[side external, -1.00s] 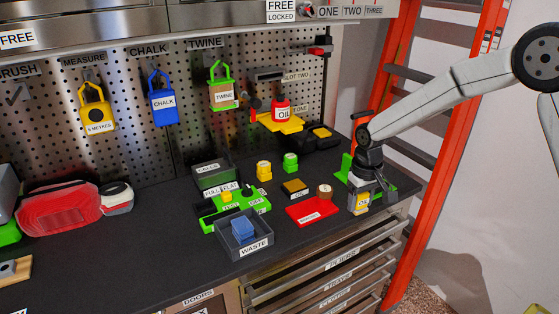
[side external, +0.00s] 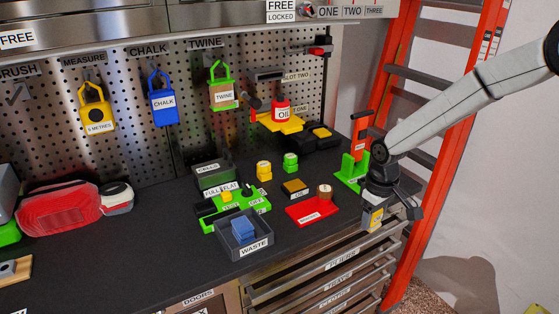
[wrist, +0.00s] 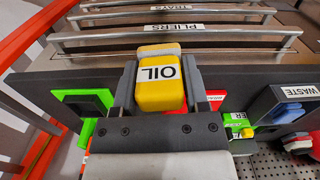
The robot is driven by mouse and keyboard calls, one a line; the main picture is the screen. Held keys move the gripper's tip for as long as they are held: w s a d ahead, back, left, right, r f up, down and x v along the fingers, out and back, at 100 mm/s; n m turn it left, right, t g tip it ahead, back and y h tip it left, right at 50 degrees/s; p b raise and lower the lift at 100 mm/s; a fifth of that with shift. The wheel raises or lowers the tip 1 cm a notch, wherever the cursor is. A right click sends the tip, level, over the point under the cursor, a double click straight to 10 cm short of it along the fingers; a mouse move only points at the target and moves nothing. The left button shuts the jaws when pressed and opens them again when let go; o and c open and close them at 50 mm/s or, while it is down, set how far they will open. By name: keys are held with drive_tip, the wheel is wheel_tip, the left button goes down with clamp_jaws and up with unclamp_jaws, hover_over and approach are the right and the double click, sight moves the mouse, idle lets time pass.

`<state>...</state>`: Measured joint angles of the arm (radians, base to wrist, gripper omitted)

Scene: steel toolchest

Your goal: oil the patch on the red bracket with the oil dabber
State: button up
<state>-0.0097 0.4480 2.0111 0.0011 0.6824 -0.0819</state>
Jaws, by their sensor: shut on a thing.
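My gripper (side external: 377,203) is shut on the oil dabber (side external: 372,218), a yellow block with an OIL label. In the wrist view, the dabber (wrist: 160,88) sits between the two dark fingers of my gripper (wrist: 158,92). It is held near the right front edge of the bench, above the drawer fronts. The green base (wrist: 88,125) shows left of the dabber in the wrist view.
A dark tan-topped block (side external: 295,188), a green tray (side external: 232,213) and a WASTE bin (side external: 257,243) stand farther left. An orange ladder (side external: 398,240) is close on the right.

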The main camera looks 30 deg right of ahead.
drive_tip(key=w+a+r+n, duration=0.2)
drive_tip(key=w+a+n, duration=0.2)
drive_tip(key=w+n, duration=0.2)
drive_tip(key=w+a+r+n, duration=0.2)
drive_tip(key=w+a+n, duration=0.2)
drive_tip(key=w+n, duration=0.3)
drive_tip(key=n, duration=0.4)
drive_tip(key=shift+a+r, duration=0.35)
drive_tip(key=shift+a, duration=0.05)
